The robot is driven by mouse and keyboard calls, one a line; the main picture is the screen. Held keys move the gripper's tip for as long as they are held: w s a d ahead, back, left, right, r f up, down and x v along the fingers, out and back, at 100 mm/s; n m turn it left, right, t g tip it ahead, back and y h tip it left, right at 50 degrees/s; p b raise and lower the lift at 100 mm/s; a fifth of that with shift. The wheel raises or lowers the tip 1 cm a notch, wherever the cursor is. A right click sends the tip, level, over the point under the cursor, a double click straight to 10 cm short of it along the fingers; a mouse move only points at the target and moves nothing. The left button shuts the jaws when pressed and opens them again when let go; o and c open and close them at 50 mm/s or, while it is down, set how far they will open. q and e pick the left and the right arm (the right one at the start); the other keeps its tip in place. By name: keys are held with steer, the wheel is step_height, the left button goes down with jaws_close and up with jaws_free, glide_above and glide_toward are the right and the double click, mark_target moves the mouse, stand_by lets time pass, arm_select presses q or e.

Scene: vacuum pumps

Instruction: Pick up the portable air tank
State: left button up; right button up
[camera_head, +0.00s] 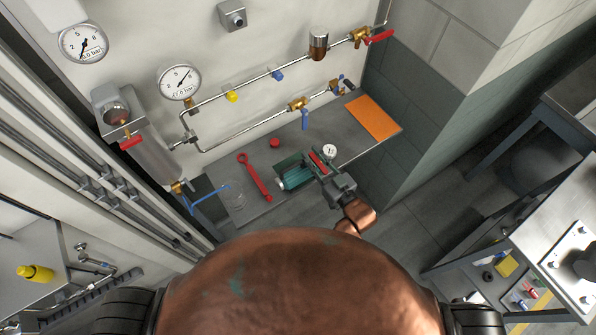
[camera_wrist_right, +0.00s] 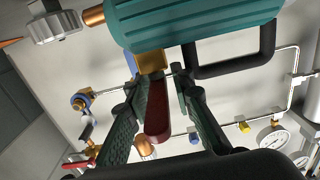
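The portable air tank is a ribbed teal cylinder with a black frame. In the head view the tank (camera_head: 295,179) is over the grey shelf, with its round white gauge (camera_head: 329,151) and red lever (camera_head: 318,160) beside my right gripper (camera_head: 322,171). In the right wrist view the tank (camera_wrist_right: 195,22) fills the top, and the red lever (camera_wrist_right: 157,108) lies between the two fingers of my right gripper (camera_wrist_right: 155,75). Gaps show between the fingers and the lever, so the gripper looks open around it. My left gripper is not in view.
On the grey shelf (camera_head: 222,180) are a red wrench (camera_head: 254,176), a red cap (camera_head: 275,143), a clear beaker (camera_head: 234,197) and an orange mat (camera_head: 373,117). Pipes with valves and a pressure gauge (camera_head: 180,81) run along the wall behind. A workbench (camera_head: 560,240) stands at the right.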

steer(key=shift+w+a, duration=0.1)
steer(key=shift+w, duration=0.05)
steer(key=shift+c, duration=0.5)
jaws_close()
steer(key=shift+r, duration=0.15)
stand_by(0.3)
